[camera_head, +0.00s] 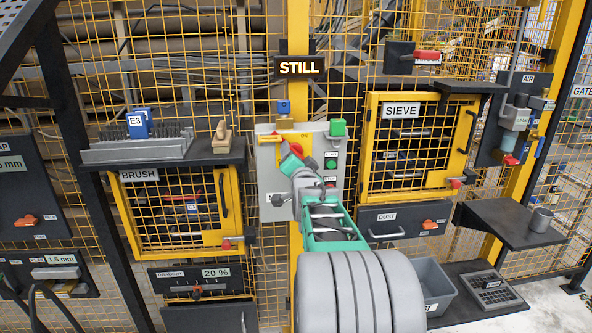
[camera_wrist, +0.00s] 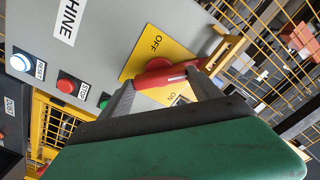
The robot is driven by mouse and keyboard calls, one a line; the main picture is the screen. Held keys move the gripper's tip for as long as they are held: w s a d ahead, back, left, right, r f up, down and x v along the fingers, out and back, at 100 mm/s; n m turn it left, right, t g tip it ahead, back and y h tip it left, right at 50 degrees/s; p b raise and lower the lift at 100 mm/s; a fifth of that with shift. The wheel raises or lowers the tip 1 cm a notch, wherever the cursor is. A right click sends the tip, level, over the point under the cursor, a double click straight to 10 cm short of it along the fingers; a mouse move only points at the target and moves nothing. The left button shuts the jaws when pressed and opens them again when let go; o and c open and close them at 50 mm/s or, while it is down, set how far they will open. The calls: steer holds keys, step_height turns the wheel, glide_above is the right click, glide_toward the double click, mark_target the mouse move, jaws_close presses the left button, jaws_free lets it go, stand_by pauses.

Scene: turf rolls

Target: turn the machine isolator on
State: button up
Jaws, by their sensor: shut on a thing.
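The machine isolator is a red rotary handle (camera_wrist: 158,78) on a yellow plate (camera_wrist: 146,57) marked OFF and ON, fixed to a grey panel labelled MACHINE. In the wrist view the handle lies crosswise between the two words, with a white mark on its right part. My gripper (camera_wrist: 165,88) is shut on the handle, one finger on each side. In the head view my gripper (camera_head: 297,165) reaches the upper part of the grey control box (camera_head: 267,157), where the red handle (camera_head: 296,149) shows just above it. My gripper and arm hide part of the box.
Right of the isolator are a red STOP button (camera_wrist: 66,86) and a white RESET button (camera_wrist: 20,63). A sign (camera_head: 300,67) above reads STILL. The BRUSH door (camera_head: 178,208) and SIEVE door (camera_head: 417,145) flank the box. Shelves jut out on both sides.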

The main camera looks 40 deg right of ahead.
steer(key=shift+f+m+b, duration=0.1)
steer(key=shift+m+b, duration=3.45)
steer(key=shift+m, duration=0.95)
steer(key=o, duration=1.4)
steer(key=v, duration=0.7)
steer(key=shift+s+a+b, duration=0.2)
steer(key=shift+s+b, duration=0.1)
steer(key=shift+b, duration=0.05)
